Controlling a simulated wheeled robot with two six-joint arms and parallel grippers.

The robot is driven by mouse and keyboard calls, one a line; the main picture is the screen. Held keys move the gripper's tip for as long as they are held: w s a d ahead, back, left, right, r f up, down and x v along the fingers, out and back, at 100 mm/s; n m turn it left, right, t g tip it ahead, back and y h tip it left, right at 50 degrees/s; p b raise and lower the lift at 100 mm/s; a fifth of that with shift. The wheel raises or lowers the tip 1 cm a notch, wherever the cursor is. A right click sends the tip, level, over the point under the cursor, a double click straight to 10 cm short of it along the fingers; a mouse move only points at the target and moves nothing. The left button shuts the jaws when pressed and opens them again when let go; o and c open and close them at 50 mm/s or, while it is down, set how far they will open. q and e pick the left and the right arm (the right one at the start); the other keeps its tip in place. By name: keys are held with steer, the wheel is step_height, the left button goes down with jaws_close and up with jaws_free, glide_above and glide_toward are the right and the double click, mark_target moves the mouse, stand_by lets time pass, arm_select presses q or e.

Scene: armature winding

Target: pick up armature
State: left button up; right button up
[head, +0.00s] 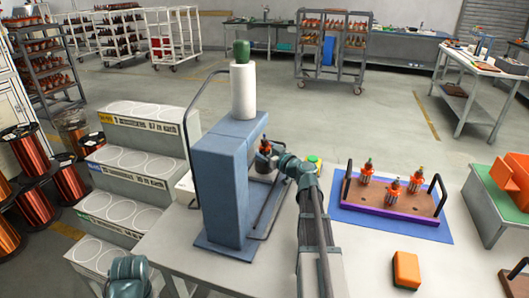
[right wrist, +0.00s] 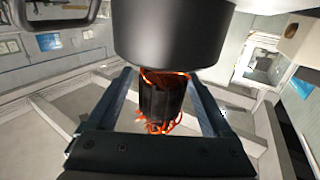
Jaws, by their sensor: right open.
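An armature (right wrist: 160,98) with a dark core and orange windings hangs below a black cylinder (right wrist: 172,35) in the right wrist view. Its top meets the cylinder, and loose orange wire ends show at its lower end. In the head view the armature (head: 265,147) is small beside the blue machine (head: 222,185). My right gripper (right wrist: 160,76) is open, with one finger on each side of the armature and a visible gap at both sides. In the head view it is at the machine's right side, partly hidden by my arm. My left gripper is out of view.
A brown tray (head: 350,196) with black handles holds three upright armatures on a blue mat (head: 437,232), right of my right arm. An orange block (head: 406,269) lies in front. A stepped rack (head: 137,168) with white ring-marked tops stands left. Copper wire spools (head: 28,150) are at far left.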

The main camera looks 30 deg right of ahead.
jaws_close()
stand_by(0.3)
steer(key=shift+r, duration=0.1)
step_height(320, 180, up, 10)
steer(key=p, duration=1)
